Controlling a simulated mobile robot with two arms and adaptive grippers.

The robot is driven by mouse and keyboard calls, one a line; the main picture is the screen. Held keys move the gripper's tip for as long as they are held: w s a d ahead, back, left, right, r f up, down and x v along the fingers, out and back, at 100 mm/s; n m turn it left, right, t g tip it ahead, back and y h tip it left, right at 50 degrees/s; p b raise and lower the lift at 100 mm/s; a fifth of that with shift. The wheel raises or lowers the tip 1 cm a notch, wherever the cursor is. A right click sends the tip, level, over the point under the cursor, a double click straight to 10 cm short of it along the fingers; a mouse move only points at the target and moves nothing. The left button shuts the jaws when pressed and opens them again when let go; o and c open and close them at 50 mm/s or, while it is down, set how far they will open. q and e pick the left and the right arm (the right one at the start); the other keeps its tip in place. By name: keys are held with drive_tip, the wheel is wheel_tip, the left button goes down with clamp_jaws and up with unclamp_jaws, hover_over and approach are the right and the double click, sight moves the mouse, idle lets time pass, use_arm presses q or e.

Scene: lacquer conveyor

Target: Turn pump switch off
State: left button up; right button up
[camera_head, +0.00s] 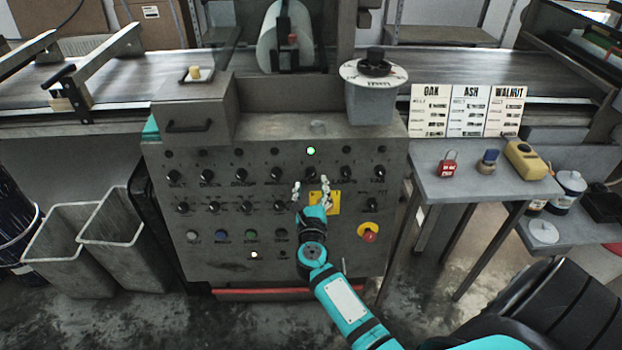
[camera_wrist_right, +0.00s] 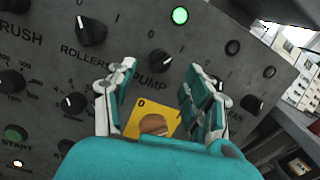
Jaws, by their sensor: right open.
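The pump switch (camera_wrist_right: 162,60) is a small black rotary knob above the "PUMP" label, with 0 and 1 marks over it. Its white mark seems to point up and right, toward the 1. A lit green lamp (camera_wrist_right: 180,15) is above it; the lamp also shows in the head view (camera_head: 311,151). My right gripper (camera_head: 311,184) is open and empty in front of the grey control panel (camera_head: 215,250). In the wrist view its fingertips (camera_wrist_right: 160,66) lie on either side of the knob; I cannot tell how far off the panel they are. My left gripper is not in view.
A yellow plate with an orange-brown rotary switch (camera_wrist_right: 154,124) sits just below the pump label. Other knobs surround it, including the rollers knob (camera_wrist_right: 90,32). A red emergency button (camera_head: 369,236) is low right on the panel. A side table (camera_head: 450,185) stands at the right.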

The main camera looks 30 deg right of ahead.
sight(311, 178)
drive_tip(key=shift+x, duration=2)
clamp_jaws()
